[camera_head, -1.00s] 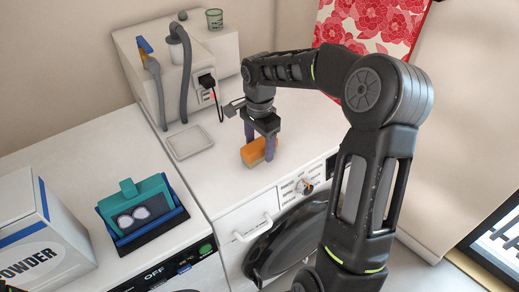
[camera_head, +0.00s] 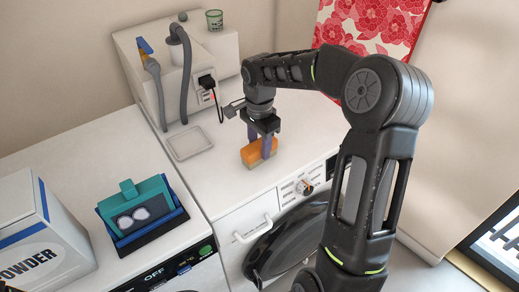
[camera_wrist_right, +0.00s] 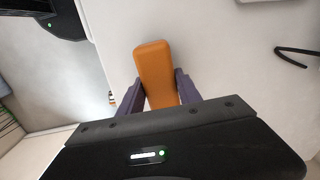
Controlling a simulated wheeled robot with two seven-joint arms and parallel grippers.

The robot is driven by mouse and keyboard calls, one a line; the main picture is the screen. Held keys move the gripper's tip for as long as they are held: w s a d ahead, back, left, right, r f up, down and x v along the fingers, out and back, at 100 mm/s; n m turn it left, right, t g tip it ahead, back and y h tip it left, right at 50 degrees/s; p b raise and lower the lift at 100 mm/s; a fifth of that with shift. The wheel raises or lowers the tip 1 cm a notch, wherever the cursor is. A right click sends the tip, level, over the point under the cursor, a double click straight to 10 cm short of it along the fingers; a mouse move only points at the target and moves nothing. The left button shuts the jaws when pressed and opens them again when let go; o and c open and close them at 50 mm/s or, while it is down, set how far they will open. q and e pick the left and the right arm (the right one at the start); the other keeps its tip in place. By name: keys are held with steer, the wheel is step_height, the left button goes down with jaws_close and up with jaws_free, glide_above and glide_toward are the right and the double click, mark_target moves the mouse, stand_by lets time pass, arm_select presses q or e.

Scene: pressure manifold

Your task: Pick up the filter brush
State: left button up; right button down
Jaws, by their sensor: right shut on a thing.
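The filter brush (camera_head: 254,153) has an orange block-shaped top and a paler lower part. It is on the white top of the right-hand machine, near its front edge. My right gripper (camera_head: 261,149) comes down from above and is shut on the brush, with one purple finger on each side. In the right wrist view the orange brush (camera_wrist_right: 156,70) lies between the two fingers (camera_wrist_right: 160,88). I cannot tell whether the brush's underside still touches the surface. My left gripper does not show.
A shallow pale tray (camera_head: 190,142) lies behind the brush to the left. A grey box with hoses and a black plug (camera_head: 207,81) stands at the back. A teal device (camera_head: 140,211) and a powder box (camera_head: 40,235) stand on the left machine. The top right of the brush is clear.

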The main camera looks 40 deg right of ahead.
mark_target(259, 144)
step_height(259, 144, up, 10)
steer(key=shift+r+b, duration=0.1)
steer(key=shift+b, duration=0.3)
stand_by(0.6)
steer(key=c, duration=1.5)
jaws_free()
steer(key=c, duration=0.5)
